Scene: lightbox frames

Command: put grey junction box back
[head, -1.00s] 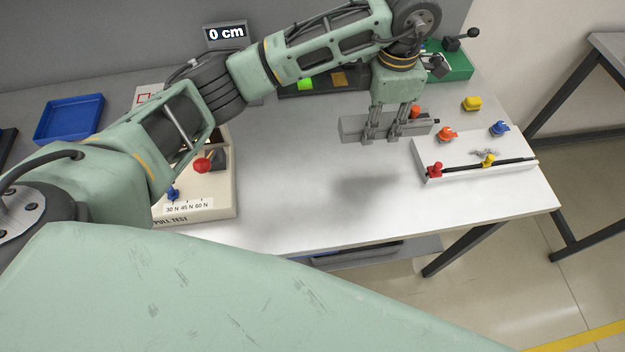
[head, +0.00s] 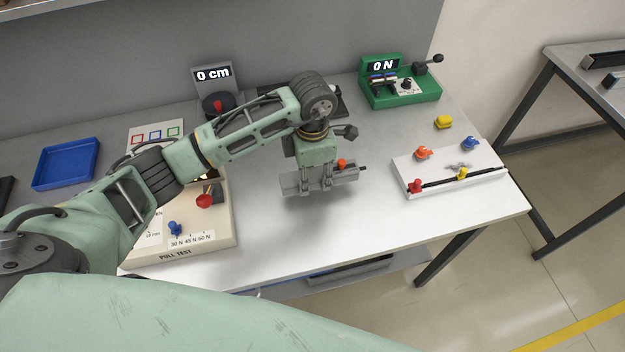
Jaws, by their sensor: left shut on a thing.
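My left gripper (head: 316,188) is shut on the grey junction box (head: 289,185), a long grey block with a dark stub at its right end. An orange knob (head: 342,163) shows at its upper edge. The gripper points down and its fingers hide part of the box's front face. The box is over the middle of the white bench (head: 300,225), with its shadow close beneath. I cannot tell whether it touches the bench. My right gripper is not in view.
A green force tester (head: 400,95) stands behind. The pull test board (head: 205,230) is left, beyond it a blue tray (head: 67,163). The bench front is clear.

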